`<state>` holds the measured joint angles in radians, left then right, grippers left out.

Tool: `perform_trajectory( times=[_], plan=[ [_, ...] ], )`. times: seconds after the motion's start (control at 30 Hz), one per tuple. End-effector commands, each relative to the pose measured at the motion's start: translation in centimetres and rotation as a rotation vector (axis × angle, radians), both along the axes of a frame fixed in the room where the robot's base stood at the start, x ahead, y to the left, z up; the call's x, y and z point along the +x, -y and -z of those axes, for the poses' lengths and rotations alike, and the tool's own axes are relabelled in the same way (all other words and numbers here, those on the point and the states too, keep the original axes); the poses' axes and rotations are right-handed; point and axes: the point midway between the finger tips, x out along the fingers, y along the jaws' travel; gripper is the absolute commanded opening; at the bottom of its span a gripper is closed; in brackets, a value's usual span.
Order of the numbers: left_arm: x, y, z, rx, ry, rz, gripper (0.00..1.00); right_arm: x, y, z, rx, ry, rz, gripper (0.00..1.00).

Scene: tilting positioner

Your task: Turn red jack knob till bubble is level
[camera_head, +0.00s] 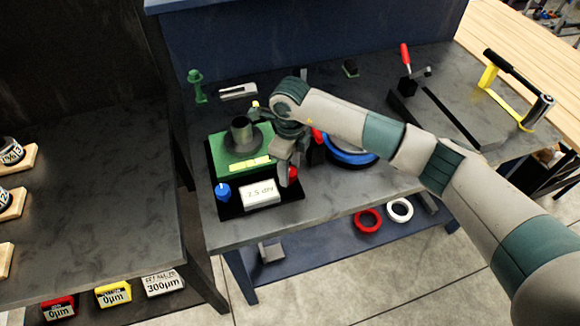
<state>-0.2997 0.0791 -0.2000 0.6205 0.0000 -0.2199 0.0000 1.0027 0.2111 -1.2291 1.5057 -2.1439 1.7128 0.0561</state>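The tilting positioner has a green top plate (217,158) with a dark grey cylinder (241,133) on it. A yellow strip (249,162), perhaps the bubble level, lies along its front; the bubble is too small to make out. A white display (260,195) in front shows about "1.5 div", its sign unclear. The red jack knob (293,174) is at the plate's right front corner, partly hidden by my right gripper (288,164). The gripper points down at the knob; whether its fingers grip it is unclear. A blue knob (222,191) stands front left. My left gripper is out of view.
A blue round thing (352,157) sits right of the positioner, partly behind my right arm. A yellow-and-black tool (503,92) is far right. Red (367,220) and white (399,210) rings lie below the table's front edge.

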Motion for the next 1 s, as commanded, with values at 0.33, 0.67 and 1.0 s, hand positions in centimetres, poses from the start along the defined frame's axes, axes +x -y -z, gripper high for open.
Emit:
perform_trajectory(
  times=[0.33,0.67,1.0],
  plan=[
    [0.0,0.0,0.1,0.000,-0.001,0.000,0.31,0.0,0.0,0.0,0.000,0.001,0.004,0.08],
    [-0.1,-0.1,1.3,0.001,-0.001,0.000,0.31,0.1,0.0,0.2,0.000,0.001,0.082,0.08],
    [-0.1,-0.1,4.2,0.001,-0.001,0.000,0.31,0.1,0.0,0.4,0.000,0.002,0.319,0.08]
  ],
)
